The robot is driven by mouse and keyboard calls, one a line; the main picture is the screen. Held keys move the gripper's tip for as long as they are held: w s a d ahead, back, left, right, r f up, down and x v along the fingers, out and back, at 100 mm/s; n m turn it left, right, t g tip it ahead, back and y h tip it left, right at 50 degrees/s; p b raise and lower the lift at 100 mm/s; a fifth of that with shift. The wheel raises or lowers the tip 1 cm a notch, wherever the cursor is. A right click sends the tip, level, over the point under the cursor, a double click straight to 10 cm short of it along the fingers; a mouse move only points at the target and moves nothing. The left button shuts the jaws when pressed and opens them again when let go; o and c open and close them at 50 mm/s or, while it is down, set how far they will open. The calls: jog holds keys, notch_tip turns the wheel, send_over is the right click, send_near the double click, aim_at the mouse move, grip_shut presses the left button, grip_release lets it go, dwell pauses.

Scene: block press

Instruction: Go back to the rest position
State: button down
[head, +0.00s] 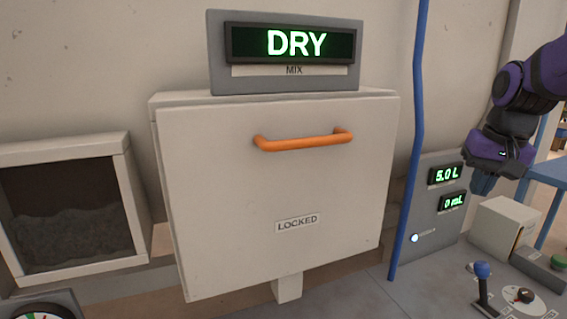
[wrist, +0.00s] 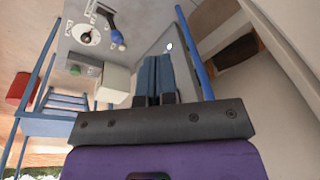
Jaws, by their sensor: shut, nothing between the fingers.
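My gripper (head: 482,184) is at the right of the head view, at the end of my purple and black arm, pointing down in front of the grey panel with the green readouts. In the wrist view my gripper's two blue-grey fingers (wrist: 153,62) are together with nothing between them. It touches nothing that I can make out.
A pale box front (head: 230,200) with an orange handle (head: 303,140) is labelled LOCKED, under a DRY display (head: 293,43). A blue pipe (head: 409,150) stands left of my gripper. A blue-knobbed lever (head: 483,272) and a pale box (head: 497,228) are below it.

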jog(key=s+a+r+n+t, duration=0.2)
jog(key=s+a+n, duration=0.3)
jog(key=s+a, duration=0.5)
jog(key=s+t, duration=0.1)
jog(key=s, duration=0.2)
jog(key=shift+s+a, duration=0.2)
jog(key=shift+s, duration=0.15)
